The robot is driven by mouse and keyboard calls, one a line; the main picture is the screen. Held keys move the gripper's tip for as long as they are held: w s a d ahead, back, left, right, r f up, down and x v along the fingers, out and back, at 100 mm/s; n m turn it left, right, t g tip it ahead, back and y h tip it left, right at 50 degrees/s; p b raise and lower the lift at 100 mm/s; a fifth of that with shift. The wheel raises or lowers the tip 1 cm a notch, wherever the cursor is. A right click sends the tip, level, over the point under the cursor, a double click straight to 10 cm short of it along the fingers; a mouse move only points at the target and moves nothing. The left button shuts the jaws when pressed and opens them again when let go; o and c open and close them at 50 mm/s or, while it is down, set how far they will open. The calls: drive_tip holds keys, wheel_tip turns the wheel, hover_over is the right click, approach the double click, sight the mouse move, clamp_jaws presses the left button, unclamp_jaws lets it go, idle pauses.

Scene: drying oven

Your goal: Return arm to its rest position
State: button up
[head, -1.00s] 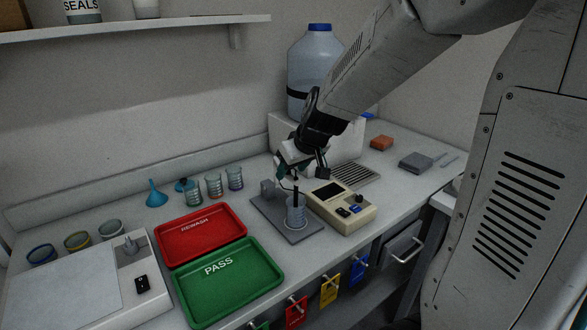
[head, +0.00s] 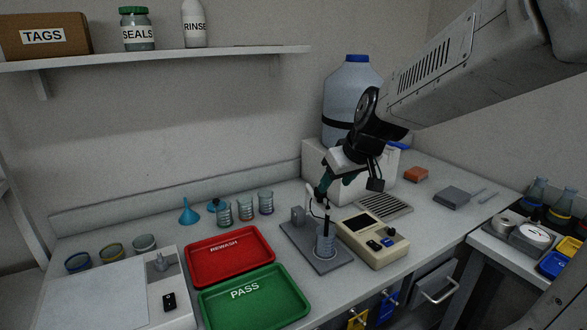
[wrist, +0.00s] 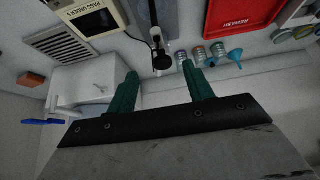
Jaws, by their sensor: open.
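My gripper (head: 323,190) is over the meter stand at the middle of the bench in the head view, its green fingers angled downward. In the wrist view my gripper (wrist: 160,70) has its two green fingers spread apart with nothing held between them. A clear beaker (head: 326,245) with a dark probe (head: 326,222) stands on the grey stand plate (head: 338,258) below the fingers. The dark probe also shows in the wrist view (wrist: 160,55), beyond the fingertips. Whether the fingers touch the probe holder cannot be told in the head view.
A beige meter (head: 372,238) stands right of the plate. A red tray (head: 215,272) and a green tray (head: 253,308) lie to the left. A large blue-capped jug (head: 350,90) stands behind my arm. A shelf (head: 150,60) runs along the wall at upper left.

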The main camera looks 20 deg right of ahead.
drive_tip(key=s+a+g, duration=0.2)
drive_tip(key=s+a, duration=0.1)
drive_tip(key=s, duration=0.9)
drive_tip(key=s+a+m+g, duration=0.1)
drive_tip(key=s+a+g, duration=0.2)
drive_tip(key=s, duration=1)
drive_tip(key=shift+a+r+h, duration=0.15)
drive_tip(key=shift+r+h, duration=0.05)
drive_tip(key=shift+h, duration=0.2)
